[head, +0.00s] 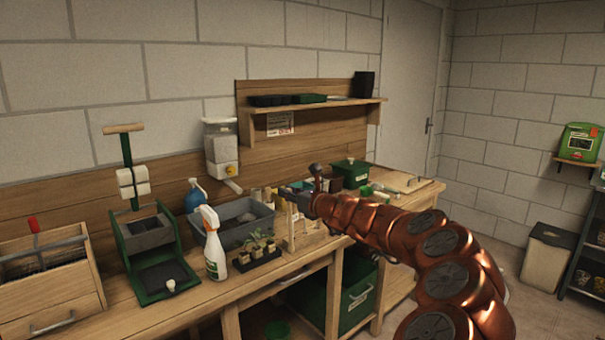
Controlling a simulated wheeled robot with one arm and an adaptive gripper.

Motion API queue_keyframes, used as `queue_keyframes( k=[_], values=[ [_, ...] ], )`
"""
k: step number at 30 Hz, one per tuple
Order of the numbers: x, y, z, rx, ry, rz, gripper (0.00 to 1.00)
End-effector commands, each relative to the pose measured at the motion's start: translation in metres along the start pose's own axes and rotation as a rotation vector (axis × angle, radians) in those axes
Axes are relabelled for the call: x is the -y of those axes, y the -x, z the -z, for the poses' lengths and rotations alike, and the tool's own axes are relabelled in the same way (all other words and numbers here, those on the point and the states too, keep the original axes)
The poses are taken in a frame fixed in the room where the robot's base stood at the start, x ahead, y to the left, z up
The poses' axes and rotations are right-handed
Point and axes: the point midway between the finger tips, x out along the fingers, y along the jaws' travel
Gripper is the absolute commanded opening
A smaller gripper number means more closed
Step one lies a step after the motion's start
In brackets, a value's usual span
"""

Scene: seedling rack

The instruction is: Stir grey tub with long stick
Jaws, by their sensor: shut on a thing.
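The grey tub (262,211) stands on the wooden bench, left of my gripper, with dark contents inside. My gripper (291,193) is over the bench just right of the tub, small and partly hidden by my copper-coloured arm. It is shut on a thin pale upright piece (291,228), which looks like the long stick. The stick's lower end is hard to make out among the small wooden things there. It appears beside the tub's right end, not in it.
A white spray bottle (213,245) and a black tray of seedlings (258,256) stand in front of the tub. A blue bottle (195,196) is at its left. A white dispenser (221,147) hangs behind. A green box (350,172) is farther right.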

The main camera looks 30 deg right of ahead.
Motion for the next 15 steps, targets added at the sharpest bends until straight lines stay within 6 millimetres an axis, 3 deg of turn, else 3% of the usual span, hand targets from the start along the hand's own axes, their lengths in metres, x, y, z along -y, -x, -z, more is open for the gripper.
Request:
queue_keyframes(
  k=[9,15],
  values=[
    [-0.148,0.019,0.087,0.017,0.014,-0.413,0.0],
    [-0.219,0.035,0.13,0.028,0.013,-0.621,0.0]
  ],
)
